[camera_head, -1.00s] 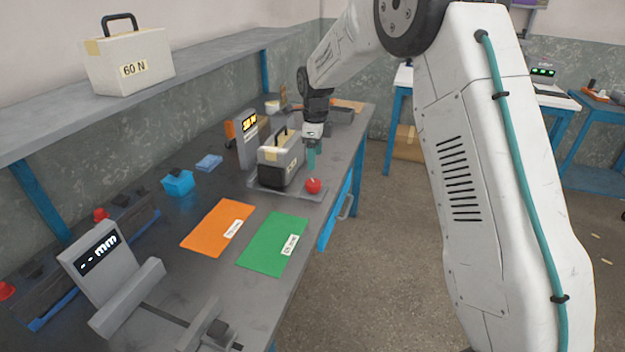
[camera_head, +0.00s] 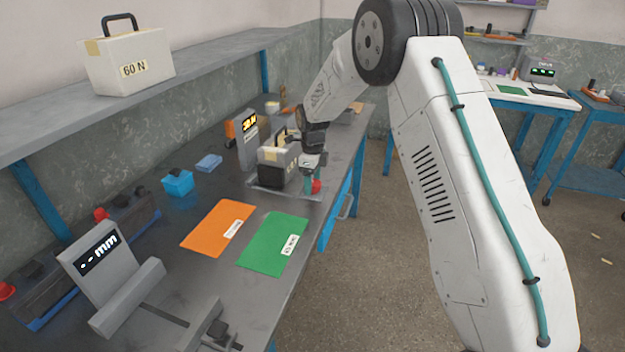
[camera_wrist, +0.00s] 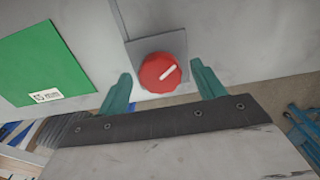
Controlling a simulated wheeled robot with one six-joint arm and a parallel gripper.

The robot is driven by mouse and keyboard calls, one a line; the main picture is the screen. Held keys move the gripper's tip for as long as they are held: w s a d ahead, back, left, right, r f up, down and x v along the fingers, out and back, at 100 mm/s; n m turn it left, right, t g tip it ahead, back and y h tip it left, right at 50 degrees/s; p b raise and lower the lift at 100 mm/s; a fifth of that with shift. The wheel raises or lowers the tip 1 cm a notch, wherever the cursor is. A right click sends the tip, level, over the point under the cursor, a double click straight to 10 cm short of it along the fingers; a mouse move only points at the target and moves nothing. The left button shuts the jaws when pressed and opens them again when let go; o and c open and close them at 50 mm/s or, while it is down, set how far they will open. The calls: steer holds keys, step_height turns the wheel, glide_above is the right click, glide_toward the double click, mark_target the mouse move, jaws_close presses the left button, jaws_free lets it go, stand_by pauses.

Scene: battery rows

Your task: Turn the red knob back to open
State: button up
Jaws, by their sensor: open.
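The red knob (camera_wrist: 160,73) sits on a small grey plate, with a white pointer line slanting to the upper right in the wrist view. In the head view the knob (camera_head: 316,187) is partly hidden behind my gripper. My gripper (camera_wrist: 163,88) is open, with one teal finger on each side of the knob in the picture, both apart from it. In the head view my gripper (camera_head: 312,183) is right at the knob, beside the grey weight box (camera_head: 274,172). I cannot tell how far the fingertips are above the plate.
A green mat (camera_head: 272,244) and an orange mat (camera_head: 217,228) lie in front of the knob's fixture. A grey display post (camera_head: 247,140) stands behind the weight box. A measuring device (camera_head: 98,262) is at the front left. A shelf with a 60 N box (camera_head: 128,62) hangs above the left side.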

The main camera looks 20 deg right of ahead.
steer(key=c, duration=1)
steer(key=shift+n, duration=0.4)
